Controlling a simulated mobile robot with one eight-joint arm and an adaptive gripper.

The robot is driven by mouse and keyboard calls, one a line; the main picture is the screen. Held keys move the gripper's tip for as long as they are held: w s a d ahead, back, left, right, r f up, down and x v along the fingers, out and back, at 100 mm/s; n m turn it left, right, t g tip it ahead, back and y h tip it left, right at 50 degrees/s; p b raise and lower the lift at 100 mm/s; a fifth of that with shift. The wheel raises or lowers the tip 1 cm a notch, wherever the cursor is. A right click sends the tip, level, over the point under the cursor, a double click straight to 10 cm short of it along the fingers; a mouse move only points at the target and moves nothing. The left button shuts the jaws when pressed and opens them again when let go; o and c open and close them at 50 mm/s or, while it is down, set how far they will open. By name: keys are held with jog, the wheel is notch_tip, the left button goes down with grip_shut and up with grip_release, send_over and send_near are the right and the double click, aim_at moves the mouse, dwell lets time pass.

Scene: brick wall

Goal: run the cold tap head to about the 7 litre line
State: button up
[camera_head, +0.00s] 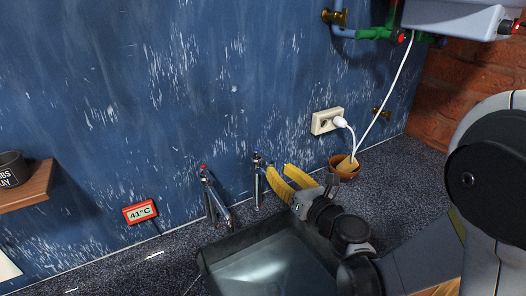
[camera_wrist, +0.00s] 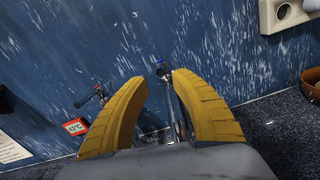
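The cold tap (camera_head: 258,182), a slim chrome tap with a blue mark on top, stands at the wall behind the sink. In the wrist view the cold tap head (camera_wrist: 162,70) shows between my fingertips, beyond them; I cannot tell whether they touch it. My gripper (camera_head: 279,169), with yellow curved fingers, is just right of the cold tap. In the wrist view my gripper (camera_wrist: 161,82) is open, with nothing held. The sink (camera_head: 215,256) is dark-rimmed and looks pale inside; its water level is unclear, and no litre line is readable.
The red-marked tap (camera_head: 208,190) stands left of the cold tap. A red 41°C display (camera_head: 140,212) is farther left. A white socket (camera_head: 327,121) with a plug and a brown pot (camera_head: 337,161) are to the right. A wooden shelf (camera_head: 30,190) is at far left.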

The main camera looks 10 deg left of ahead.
aim_at(260, 152)
jog(key=b+x, duration=0.1)
jog(key=x, duration=0.9)
jog(key=shift+w+b, duration=0.15)
jog(key=shift+b, duration=0.15)
grip_shut()
